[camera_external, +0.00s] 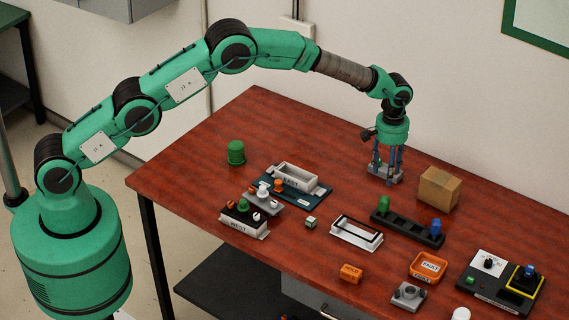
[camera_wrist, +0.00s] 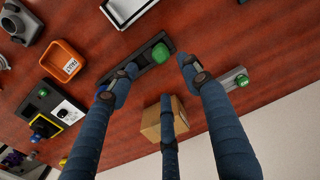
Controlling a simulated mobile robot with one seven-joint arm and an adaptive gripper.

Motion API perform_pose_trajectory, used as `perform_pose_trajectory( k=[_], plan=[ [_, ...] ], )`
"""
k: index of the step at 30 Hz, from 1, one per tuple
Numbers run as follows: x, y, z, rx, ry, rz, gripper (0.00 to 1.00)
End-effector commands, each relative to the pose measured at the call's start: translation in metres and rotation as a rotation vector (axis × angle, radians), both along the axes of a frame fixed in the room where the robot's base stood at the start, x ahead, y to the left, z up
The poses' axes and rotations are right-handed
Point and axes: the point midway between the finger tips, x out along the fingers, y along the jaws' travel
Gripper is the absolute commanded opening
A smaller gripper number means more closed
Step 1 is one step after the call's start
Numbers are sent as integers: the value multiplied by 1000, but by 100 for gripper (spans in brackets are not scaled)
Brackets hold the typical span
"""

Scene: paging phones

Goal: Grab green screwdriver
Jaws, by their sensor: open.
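No clear screwdriver shape shows; several green pieces do. One green piece (camera_external: 384,203) stands at the left end of a black rack (camera_external: 408,222); in the wrist view this green piece (camera_wrist: 160,53) lies just beyond my fingertips. Another green piece (camera_wrist: 241,80) sits on a small grey plate, to the right of my fingers. My gripper (camera_external: 384,168) has three blue fingers, points down and is spread open and empty. It is over the grey plate (camera_external: 380,178) in the external view. The wrist view shows my gripper (camera_wrist: 160,76) with its fingers apart. Contact cannot be told.
A cardboard box (camera_external: 438,188) stands close to the right of my gripper. A blue piece (camera_external: 436,227) stands on the rack's other end. A white tray (camera_external: 356,235), an orange bin (camera_external: 428,267) and a switch panel (camera_external: 500,283) lie nearer the front.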

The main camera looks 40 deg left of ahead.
Motion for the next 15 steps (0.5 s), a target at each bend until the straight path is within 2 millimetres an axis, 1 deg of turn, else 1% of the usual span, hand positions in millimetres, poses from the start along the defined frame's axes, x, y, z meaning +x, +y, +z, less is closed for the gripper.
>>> perform_pose_trajectory(
  k=[10, 15],
  plan=[
    [0, 0, -1, 0, 0, 0, 48],
    [0, 0, -10, 0, 0, 0, 48]
  ],
)
